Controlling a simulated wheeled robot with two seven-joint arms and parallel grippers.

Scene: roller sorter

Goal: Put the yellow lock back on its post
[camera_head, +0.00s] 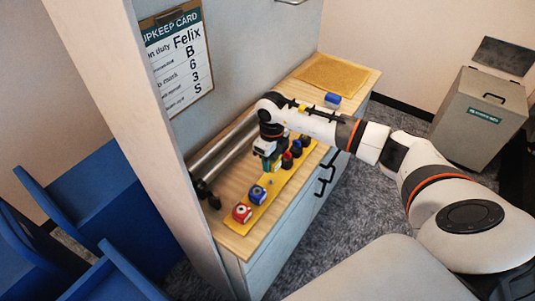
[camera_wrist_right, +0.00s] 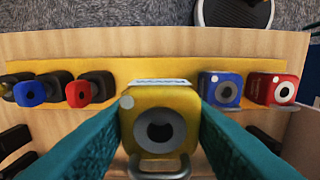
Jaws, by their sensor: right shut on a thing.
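My right gripper (camera_head: 270,164) is over the yellow strip (camera_head: 264,203) on the wooden cabinet top. In the right wrist view its teal fingers (camera_wrist_right: 160,135) are shut on the yellow lock (camera_wrist_right: 160,112), one on each side. The lock has a dark round opening and a grey shackle facing the camera. My left gripper is not in view.
Metal rollers (camera_head: 222,158) run behind the strip. A blue-and-white block (camera_head: 332,100) and yellow mat (camera_head: 330,73) lie at the far end.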

